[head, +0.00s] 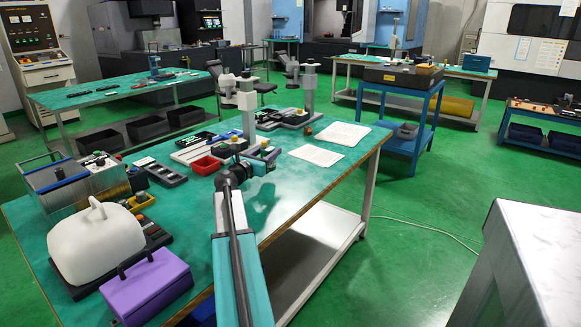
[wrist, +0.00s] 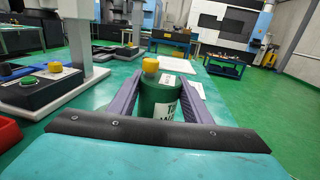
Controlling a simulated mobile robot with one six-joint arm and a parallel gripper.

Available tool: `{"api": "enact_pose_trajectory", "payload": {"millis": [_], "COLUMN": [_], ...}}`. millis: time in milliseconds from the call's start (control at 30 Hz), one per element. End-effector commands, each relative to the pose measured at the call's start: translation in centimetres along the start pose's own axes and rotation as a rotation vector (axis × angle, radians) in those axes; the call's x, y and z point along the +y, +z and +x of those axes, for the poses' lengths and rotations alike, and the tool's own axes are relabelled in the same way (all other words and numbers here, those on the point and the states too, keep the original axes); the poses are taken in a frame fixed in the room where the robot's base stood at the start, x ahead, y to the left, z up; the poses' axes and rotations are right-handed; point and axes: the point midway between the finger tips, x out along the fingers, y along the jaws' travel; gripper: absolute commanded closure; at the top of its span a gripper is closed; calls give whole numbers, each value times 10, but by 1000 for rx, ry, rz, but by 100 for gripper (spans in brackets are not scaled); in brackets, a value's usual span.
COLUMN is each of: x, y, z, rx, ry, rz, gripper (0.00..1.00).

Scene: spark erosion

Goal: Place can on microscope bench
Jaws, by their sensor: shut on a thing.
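A green can (wrist: 160,100) with a yellow cap and a white label stands upright between the two purple fingers of my gripper (wrist: 164,98) in the wrist view. The fingers are shut on its sides. In the head view my gripper (head: 262,160) is over the green-topped microscope bench (head: 290,195), near the bench's middle; the can is small and partly hidden there. I cannot tell whether the can's base touches the bench top. Two microscope stands (head: 246,100) (head: 309,88) are on the bench beyond the gripper.
White papers (head: 316,155) lie right of the gripper. A red bin (head: 206,165) and a dark tray (head: 165,174) are to its left. The bench's right front is clear.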

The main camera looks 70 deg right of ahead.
Motion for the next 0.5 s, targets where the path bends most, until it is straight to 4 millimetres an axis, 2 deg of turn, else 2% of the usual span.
{"api": "enact_pose_trajectory", "payload": {"millis": [33,500], "x": [-13,-86], "y": [-1,-8], "z": [1,18], "rx": [-1,0], "ry": [-4,0], "rz": [0,0], "gripper": [85,85]}}
